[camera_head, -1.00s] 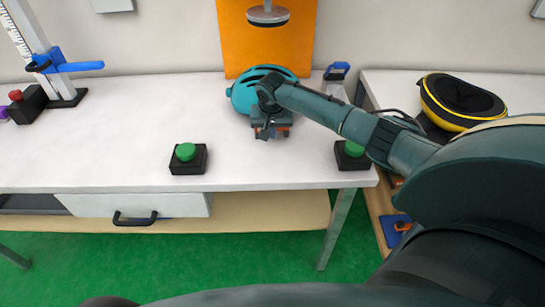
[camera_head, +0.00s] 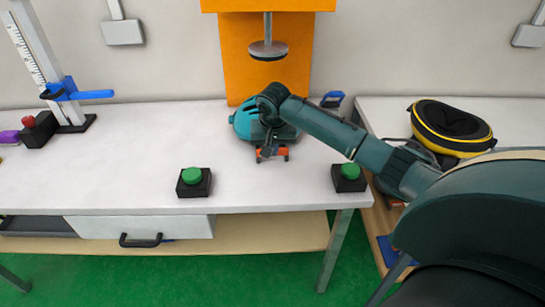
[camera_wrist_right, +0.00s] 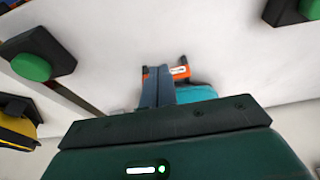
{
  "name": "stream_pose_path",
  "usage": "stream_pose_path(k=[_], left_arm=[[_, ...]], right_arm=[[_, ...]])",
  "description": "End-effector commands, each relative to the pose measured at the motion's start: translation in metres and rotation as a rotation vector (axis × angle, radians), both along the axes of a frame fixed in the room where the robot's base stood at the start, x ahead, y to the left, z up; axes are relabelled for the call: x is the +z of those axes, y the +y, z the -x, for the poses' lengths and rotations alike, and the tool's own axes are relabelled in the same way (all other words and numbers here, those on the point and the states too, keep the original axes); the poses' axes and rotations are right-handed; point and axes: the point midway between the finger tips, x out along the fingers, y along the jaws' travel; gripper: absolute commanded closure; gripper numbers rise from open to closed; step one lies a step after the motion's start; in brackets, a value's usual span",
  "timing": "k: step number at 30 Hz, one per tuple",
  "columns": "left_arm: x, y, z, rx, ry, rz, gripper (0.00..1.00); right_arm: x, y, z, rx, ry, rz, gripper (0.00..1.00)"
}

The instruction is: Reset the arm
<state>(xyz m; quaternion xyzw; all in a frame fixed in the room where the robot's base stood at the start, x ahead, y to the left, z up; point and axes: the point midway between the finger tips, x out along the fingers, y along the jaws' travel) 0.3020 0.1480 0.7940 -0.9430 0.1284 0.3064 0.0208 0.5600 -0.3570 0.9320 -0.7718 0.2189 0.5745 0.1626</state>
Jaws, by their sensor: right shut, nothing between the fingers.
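My right gripper (camera_head: 268,150) is over the white table (camera_head: 110,165), in front of the teal helmet (camera_head: 244,124). Its fingers are shut with nothing between them; they also show in the right wrist view (camera_wrist_right: 157,88). A small orange piece with dark ends (camera_wrist_right: 180,72) shows at the fingertips there; I cannot tell whether they touch it. My arm and gripper hide part of the helmet. My left gripper is not in view.
Two green buttons on black boxes stand at the table's front, one left (camera_head: 192,176) and one right (camera_head: 350,172). An orange panel (camera_head: 235,65) with a hanging grey disc (camera_head: 267,50) rises behind the helmet.

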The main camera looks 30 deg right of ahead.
Motion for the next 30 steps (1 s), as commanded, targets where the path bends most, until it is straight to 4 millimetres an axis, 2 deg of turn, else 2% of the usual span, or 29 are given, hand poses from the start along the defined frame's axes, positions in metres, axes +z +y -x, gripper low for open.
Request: stream_pose_path(k=[3,9,11,14,17,19,21,24,27,30], left_arm=[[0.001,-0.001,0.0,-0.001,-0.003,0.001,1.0],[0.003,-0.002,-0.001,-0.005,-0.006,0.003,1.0],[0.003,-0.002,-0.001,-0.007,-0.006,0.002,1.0],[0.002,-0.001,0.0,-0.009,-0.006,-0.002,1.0],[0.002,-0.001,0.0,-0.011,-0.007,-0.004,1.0],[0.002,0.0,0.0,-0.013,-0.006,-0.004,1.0],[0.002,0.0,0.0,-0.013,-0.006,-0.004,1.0],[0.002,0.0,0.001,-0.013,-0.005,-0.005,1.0],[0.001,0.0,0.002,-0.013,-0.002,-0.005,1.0],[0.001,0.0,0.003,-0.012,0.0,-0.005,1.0]], right_arm=[[0.008,0.001,0.002,0.0,0.0,0.0,1.0],[0.01,0.002,0.003,0.002,0.001,0.0,1.0],[0.006,0.007,0.006,0.018,0.005,0.0,1.0],[-0.013,0.03,0.019,0.099,0.019,-0.003,1.0],[-0.042,0.07,0.047,0.244,0.033,-0.013,1.0],[-0.061,0.101,0.075,0.362,0.034,-0.027,1.0],[-0.075,0.128,0.105,0.465,0.026,-0.041,1.0],[-0.086,0.156,0.148,0.577,0.006,-0.059,1.0],[-0.088,0.171,0.191,0.651,-0.017,-0.067,1.0],[-0.085,0.175,0.224,0.69,-0.033,-0.058,1.0]])
